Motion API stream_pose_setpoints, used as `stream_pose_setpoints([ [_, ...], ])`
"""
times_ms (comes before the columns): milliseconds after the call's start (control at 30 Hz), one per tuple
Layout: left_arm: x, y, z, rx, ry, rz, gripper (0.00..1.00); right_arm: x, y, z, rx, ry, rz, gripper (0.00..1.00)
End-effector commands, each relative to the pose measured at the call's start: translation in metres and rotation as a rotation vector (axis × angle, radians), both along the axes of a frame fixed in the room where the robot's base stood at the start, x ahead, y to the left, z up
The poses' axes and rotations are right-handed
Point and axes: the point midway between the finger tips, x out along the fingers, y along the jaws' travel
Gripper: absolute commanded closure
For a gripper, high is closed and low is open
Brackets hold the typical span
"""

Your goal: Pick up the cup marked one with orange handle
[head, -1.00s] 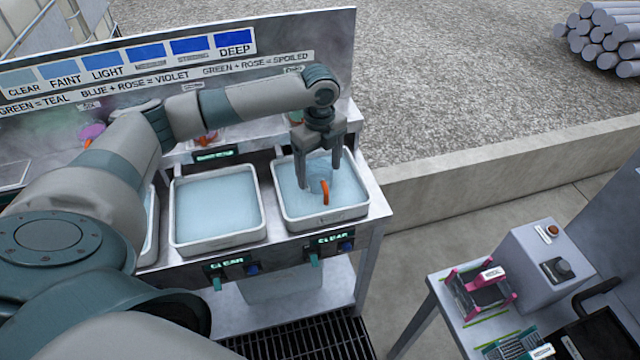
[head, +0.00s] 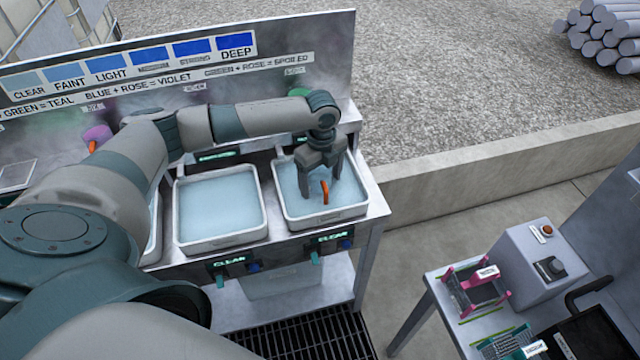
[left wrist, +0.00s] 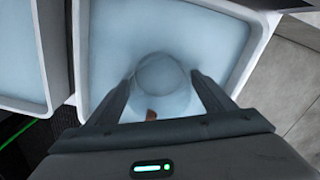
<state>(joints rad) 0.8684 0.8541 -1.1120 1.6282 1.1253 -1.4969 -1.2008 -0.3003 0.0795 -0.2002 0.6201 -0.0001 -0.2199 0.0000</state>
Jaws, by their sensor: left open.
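A clear cup with an orange handle (head: 324,191) sits in the liquid of the right-hand tote (head: 345,212). No number mark on it is readable. My left gripper (head: 321,197) reaches down into that tote from above, fingers open. In the left wrist view the round cup (left wrist: 160,78) lies between and just beyond the two open fingertips (left wrist: 162,76), with part of its orange handle (left wrist: 151,115) toward the gripper's palm. I cannot tell whether the fingers touch the cup. My right gripper is not in view.
A second tote (head: 218,205) of clear liquid stands to the left. A sign panel (head: 180,65) rises behind the bench. A pink cup (head: 97,133) stands at the back left. A side table with a pink rack (head: 477,287) and a grey box (head: 540,262) is at lower right.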

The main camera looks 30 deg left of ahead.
Motion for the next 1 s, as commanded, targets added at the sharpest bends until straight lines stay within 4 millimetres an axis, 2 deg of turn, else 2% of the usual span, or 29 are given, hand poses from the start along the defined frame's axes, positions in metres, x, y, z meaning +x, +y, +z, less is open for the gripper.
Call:
stream_pose_setpoints([
  [167, 0.0, 0.0, 0.0, 0.0, 0.0, 0.0, 0.25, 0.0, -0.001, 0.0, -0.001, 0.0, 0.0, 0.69],
  [367, 0.0, 0.0, 0.0, 0.0, 0.0, 0.0, 0.69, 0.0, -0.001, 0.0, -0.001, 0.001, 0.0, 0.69],
  [433, 0.0, 0.0, 0.001, 0.0, 0.0, 0.0, 0.7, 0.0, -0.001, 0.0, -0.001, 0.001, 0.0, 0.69],
  [467, 0.0, 0.0, 0.001, 0.0, 0.0, 0.0, 0.73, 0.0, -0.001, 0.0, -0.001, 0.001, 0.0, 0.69],
  [767, 0.001, 0.0, 0.004, 0.0, -0.001, 0.001, 0.73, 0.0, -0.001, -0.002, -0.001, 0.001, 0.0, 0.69],
  [1000, 0.002, 0.0, 0.025, -0.001, -0.004, 0.001, 0.73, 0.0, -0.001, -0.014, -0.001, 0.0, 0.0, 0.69],
])
